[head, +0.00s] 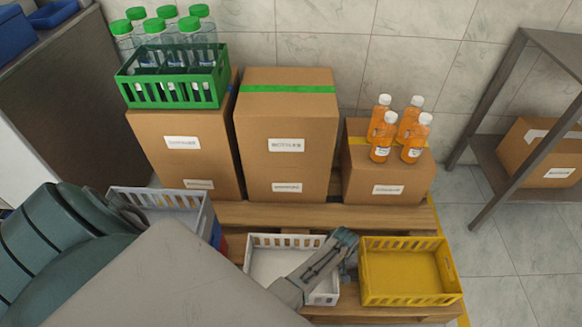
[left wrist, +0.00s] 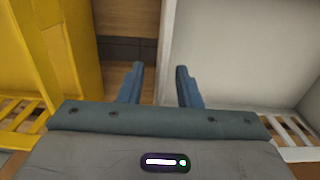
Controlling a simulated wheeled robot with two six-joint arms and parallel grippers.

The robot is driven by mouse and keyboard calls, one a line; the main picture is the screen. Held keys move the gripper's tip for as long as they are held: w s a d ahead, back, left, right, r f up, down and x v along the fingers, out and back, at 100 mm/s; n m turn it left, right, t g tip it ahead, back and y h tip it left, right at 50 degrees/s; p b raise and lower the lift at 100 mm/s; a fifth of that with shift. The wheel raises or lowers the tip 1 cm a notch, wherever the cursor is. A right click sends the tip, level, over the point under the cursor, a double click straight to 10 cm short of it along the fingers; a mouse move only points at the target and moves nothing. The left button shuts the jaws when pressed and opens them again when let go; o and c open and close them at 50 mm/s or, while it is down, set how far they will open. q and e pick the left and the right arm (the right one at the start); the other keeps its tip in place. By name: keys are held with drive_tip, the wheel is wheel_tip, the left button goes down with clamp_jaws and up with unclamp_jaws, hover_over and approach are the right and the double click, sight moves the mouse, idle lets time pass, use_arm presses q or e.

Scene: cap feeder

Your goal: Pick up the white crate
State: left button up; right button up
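The white crate (head: 262,268) stands on the wooden pallet in the head view, empty as far as I see; my left arm hides part of it. In the left wrist view the white crate (left wrist: 240,55) fills the right side. My left gripper (head: 347,240) is at its right side, beside the yellow crate. In the left wrist view the left gripper (left wrist: 158,75) has its fingers apart, with the white crate's side wall between them: one finger over the gap, the other on the crate's inner side. I cannot tell whether they touch it. My right gripper is out of view.
The empty yellow crate (head: 405,272) stands close on the right, with a narrow gap. Cardboard boxes (head: 287,130) stand behind, one under a green crate (head: 170,88) of bottles, another under orange bottles (head: 381,137). A grey crate (head: 200,215) is on the left.

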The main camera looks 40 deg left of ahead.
use_arm(q)
clamp_jaws()
idle(1.4)
